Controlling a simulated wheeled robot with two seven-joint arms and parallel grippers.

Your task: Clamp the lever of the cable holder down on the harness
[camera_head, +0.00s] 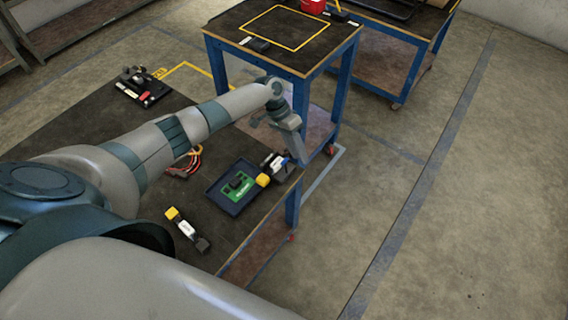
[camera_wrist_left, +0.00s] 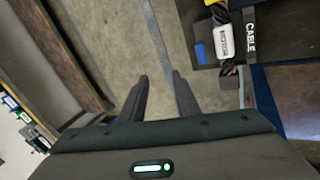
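The cable holder (camera_wrist_left: 250,70) is a dark piece with a strip lettered CABLE, at the upper right of the left wrist view. In the head view it is at the table's right edge, partly hidden by my gripper. The harness (camera_wrist_left: 224,40), with a white label sleeve and yellow connector, lies beside the strip; it also shows in the head view (camera_head: 272,162). A blue piece (camera_wrist_left: 203,52) is next to it; I cannot tell whether this is the lever. My left gripper (camera_wrist_left: 160,78) is open and empty, apart from the holder. My right gripper is not in view.
A dark tray (camera_head: 214,192) with a green board stands left of the holder. Another white-labelled cable piece (camera_head: 187,229) lies nearer the front. A blue-framed table (camera_head: 325,52) stands beyond. Open floor is at the right.

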